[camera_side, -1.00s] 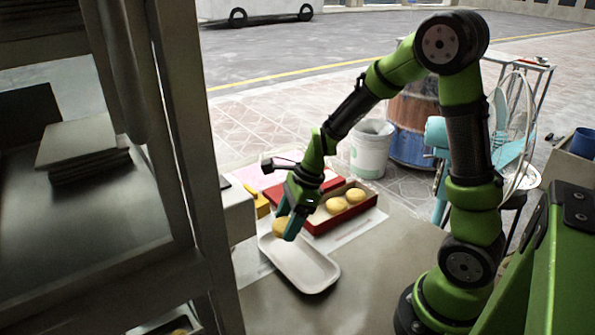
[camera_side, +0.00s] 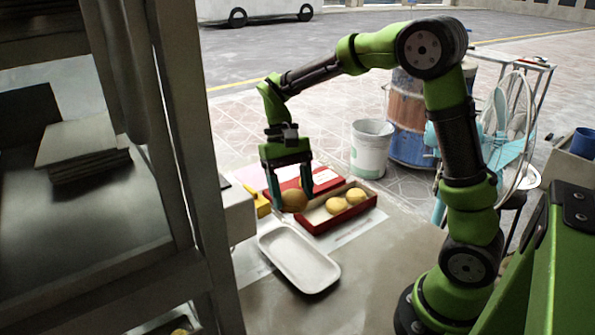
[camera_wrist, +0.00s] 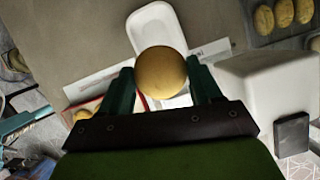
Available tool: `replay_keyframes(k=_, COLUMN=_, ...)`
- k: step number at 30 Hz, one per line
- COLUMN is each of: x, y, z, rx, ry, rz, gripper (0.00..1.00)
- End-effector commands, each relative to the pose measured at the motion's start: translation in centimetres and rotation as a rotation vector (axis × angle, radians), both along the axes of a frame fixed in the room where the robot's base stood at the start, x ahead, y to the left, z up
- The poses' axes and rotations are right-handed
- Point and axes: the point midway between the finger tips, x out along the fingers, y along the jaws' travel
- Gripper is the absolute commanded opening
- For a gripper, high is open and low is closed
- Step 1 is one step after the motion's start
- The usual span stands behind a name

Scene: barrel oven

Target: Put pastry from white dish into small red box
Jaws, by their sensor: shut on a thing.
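My gripper (camera_side: 290,197) is shut on a round golden pastry (camera_side: 294,200) and holds it above the left end of the small red box (camera_side: 331,222) in the side view. In the wrist view the pastry (camera_wrist: 161,73) sits between the two green fingers. The red box holds two pastries (camera_side: 345,201) towards its right end. The white dish (camera_side: 300,262) lies in front of the box and looks empty. In the wrist view, the dish (camera_wrist: 155,28) shows behind the held pastry. The red box is mostly hidden there by my gripper, with a part (camera_wrist: 84,113) showing at left.
A yellow item (camera_side: 262,204) and a white block-like housing (camera_side: 236,211) stand left of the box. A metal rack frame (camera_side: 185,180) fills the left. A white bucket (camera_side: 370,150) stands behind. The table (camera_side: 375,275) right of the dish is clear.

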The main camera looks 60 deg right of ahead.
Motion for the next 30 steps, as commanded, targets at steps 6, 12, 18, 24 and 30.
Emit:
replay_keyframes(k=6, x=1.0, y=-0.5, z=2.3, rx=-0.001, ry=-0.001, rz=0.397, gripper=0.33)
replay_keyframes(k=12, x=2.5, y=-1.0, z=3.0, rx=0.001, ry=0.000, rz=0.501, gripper=0.33)
replay_keyframes(k=18, x=-0.4, y=-4.1, z=1.1, rx=0.004, ry=0.004, rz=0.412, gripper=0.33)
replay_keyframes(k=24, x=-6.1, y=-7.6, z=-3.8, rx=0.007, ry=0.006, rz=0.294, gripper=0.33)
replay_keyframes(k=30, x=-10.9, y=-8.5, z=-8.0, rx=0.007, ry=0.004, rz=0.203, gripper=0.33)
